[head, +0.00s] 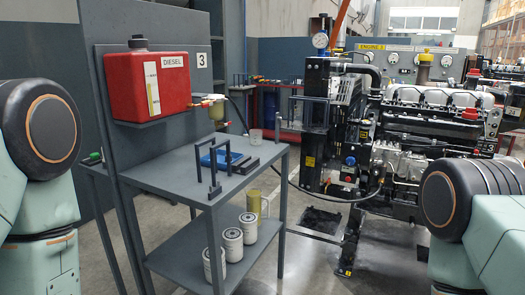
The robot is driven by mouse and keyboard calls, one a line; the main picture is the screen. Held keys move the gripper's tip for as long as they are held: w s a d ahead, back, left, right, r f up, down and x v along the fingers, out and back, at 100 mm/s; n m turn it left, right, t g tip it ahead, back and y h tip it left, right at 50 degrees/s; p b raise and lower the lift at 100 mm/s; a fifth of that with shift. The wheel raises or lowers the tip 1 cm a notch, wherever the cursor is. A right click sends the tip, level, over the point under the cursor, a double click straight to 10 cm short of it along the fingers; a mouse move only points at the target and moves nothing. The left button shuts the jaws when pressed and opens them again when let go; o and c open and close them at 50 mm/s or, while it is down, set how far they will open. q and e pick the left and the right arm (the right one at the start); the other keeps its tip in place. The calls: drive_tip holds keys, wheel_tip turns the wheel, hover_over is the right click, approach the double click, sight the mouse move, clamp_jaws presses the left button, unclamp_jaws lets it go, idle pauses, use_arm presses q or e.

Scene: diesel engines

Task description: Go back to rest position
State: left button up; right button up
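Only links of my two arms show in the head view. My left arm (40,130) stands at the left edge, with a dark round joint cap above pale green links. My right arm (450,200) stands at the lower right edge with a similar joint. Neither gripper is in view, so I cannot tell whether they hold anything.
A grey two-shelf cart (215,182) stands centre left, with several white filters (233,244) on its lower shelf. A red diesel tank (147,82) sits on a grey panel behind it. A large engine (420,125) stands at the right. Floor shows between cart and engine.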

use_arm(q)
drive_tip(key=shift+s+d, duration=0.3)
drive_tip(key=shift+s, duration=0.5)
use_arm(e)
drive_tip(key=shift+s+d, duration=0.35)
use_arm(q)
drive_tip(key=shift+a, duration=0.1)
use_arm(e)
drive_tip(key=shift+a, duration=0.1)
use_arm(q)
drive_tip(key=shift+w, duration=0.15)
